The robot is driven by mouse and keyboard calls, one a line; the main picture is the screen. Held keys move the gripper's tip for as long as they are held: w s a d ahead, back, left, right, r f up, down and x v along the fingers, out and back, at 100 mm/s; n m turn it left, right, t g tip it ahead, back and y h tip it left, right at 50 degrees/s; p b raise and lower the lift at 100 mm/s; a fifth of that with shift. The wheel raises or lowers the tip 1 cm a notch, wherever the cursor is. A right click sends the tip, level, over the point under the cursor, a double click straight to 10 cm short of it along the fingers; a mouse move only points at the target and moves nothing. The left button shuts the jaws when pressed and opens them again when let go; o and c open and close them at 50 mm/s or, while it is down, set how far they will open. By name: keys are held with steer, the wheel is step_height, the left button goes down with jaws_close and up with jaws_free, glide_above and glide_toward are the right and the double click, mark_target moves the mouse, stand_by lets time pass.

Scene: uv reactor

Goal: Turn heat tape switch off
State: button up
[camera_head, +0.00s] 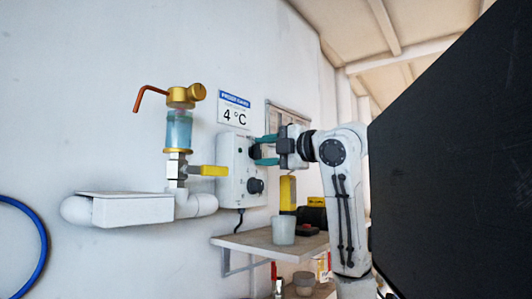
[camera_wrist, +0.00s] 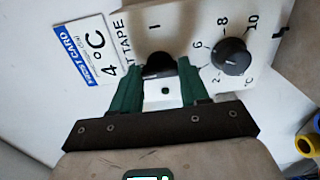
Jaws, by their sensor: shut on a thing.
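The white heat tape control box (camera_head: 235,190) is mounted on the wall, and it fills the upper middle of the wrist view (camera_wrist: 190,30). Its switch (camera_wrist: 157,62) is a dark knob below a "1" mark, beside the lettering "TAPE". My gripper (camera_head: 258,150) reaches the box's upper part from the right. In the wrist view my gripper (camera_wrist: 158,76) has its green fingers on either side of the switch, shut on it. The fingers partly hide the switch, so I cannot tell which way it points. A black temperature dial (camera_wrist: 230,57) sits right of the fingers.
A "4°C" card (camera_head: 234,112) is on the wall above the box. A yellow-handled valve (camera_head: 208,170) and white pipe (camera_head: 200,204) stand to the left. A shelf (camera_head: 250,246) with a white cup (camera_head: 283,230) is below. A large dark panel (camera_head: 460,160) fills the right.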

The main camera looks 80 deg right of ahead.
steer(key=o, duration=1.1)
steer(key=shift+c, duration=0.2)
steer(key=b+v, duration=0.2)
steer(key=v, duration=0.9)
steer(key=shift+b, duration=0.35)
steer(key=shift+w, duration=0.1)
